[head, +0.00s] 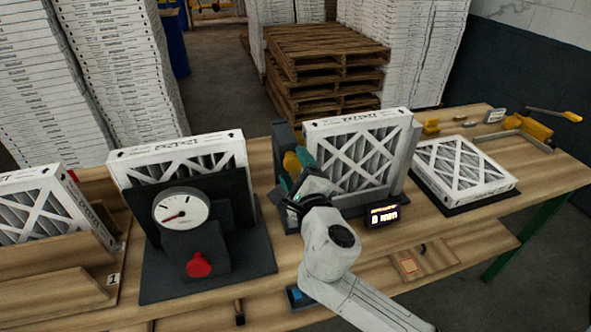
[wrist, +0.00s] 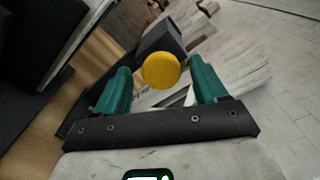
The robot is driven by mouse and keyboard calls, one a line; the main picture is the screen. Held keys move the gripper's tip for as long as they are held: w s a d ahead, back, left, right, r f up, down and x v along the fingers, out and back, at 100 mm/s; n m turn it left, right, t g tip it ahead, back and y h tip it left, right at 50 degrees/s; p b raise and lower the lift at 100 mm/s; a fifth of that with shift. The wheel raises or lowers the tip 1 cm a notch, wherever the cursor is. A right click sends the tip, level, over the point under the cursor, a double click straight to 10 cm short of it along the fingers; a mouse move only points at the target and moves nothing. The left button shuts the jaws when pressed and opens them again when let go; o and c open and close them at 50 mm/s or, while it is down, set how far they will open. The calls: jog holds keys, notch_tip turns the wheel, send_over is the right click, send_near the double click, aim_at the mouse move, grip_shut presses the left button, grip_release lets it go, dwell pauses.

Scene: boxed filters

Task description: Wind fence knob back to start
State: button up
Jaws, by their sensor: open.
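The yellow fence knob (head: 291,162) is on the left side of the dark fixture (head: 281,140) that holds an upright boxed filter (head: 352,160). It is partly hidden by my gripper in the head view. My gripper (head: 297,173) is open, close in front of the knob. In the wrist view the round knob (wrist: 161,70) appears between the two green fingertips, with gaps on both sides. I cannot tell how far ahead of the tips it lies. A small display (head: 383,214) beside the fixture reads 0 mm.
A dial gauge (head: 181,212) with a red knob (head: 199,264) stands left of my arm, before another filter. A filter (head: 462,168) lies flat at right. Yellow clamps (head: 536,129) sit at the far right of the wooden bench (head: 445,229). Pallets (head: 325,65) stand behind.

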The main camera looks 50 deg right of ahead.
jog(key=b+v, duration=0.2)
jog(key=v, duration=0.9)
jog(key=shift+w, duration=0.15)
dwell(0.3)
jog(key=s+d+f+m+g+y+b, duration=0.15)
jog(key=s+f+m+g, duration=0.25)
jog(key=f+m, duration=0.6)
jog(key=s+d+f+m+g+y+b, duration=0.15)
jog(key=s+f+m+g, duration=0.3)
jog(key=f+m, duration=0.55)
jog(key=s+a+f+m+g+y, duration=0.5)
jog(key=a+f+m, duration=0.4)
jog(key=m, duration=1.3)
jog(key=shift+s+a+f+y, duration=0.2)
jog(key=shift+s+a+y, duration=0.5)
jog(key=shift+s+y, duration=0.25)
jog(key=shift+g, duration=0.25)
